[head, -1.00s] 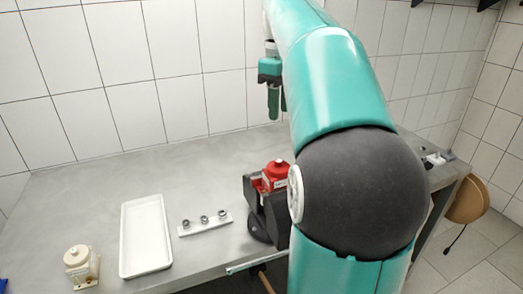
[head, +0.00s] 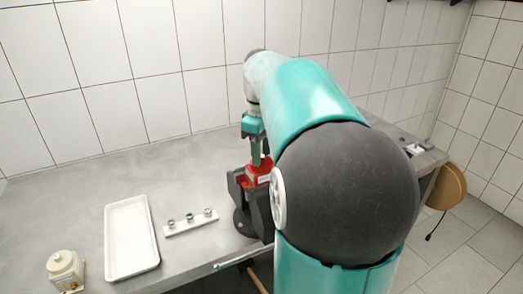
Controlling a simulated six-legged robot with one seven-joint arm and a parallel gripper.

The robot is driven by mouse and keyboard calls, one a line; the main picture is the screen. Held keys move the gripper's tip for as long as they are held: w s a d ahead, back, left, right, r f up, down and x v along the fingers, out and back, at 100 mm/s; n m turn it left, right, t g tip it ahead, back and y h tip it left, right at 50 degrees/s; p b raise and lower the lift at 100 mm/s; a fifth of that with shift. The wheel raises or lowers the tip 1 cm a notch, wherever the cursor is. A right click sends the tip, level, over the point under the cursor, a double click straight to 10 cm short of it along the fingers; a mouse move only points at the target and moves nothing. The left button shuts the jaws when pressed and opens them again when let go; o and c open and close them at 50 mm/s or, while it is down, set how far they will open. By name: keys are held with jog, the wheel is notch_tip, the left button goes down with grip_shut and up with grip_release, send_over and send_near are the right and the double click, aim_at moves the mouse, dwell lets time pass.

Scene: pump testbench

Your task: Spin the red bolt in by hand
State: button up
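A red block-shaped part (head: 262,176) sits in the jaws of the dark vise (head: 247,205) at the front edge of the bench. My gripper (head: 260,162) points down at the top of the red part, with its fingers at or just over it. The fingers overlap the top of the part in the head view, so I cannot tell whether they touch or grip anything. No separate red bolt can be made out; the part's top is hidden behind the fingers and arm.
Left of the vise, a white strip (head: 178,229) holds 3 small metal rings. A white tray (head: 117,265) and a cream pump-like part (head: 63,264) stand further left. The grey bench (head: 75,190) is clear behind them. The tiled wall rises at its back.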

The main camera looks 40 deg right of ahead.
grip_shut()
jog(key=shift+m, duration=0.5)
jog(key=m, duration=0.2)
jog(key=shift+m, duration=0.4)
jog(key=m, duration=0.3)
jog(key=shift+m, duration=0.3)
jog(key=m, duration=0.6)
jog(key=shift+m, duration=0.4)
grip_release()
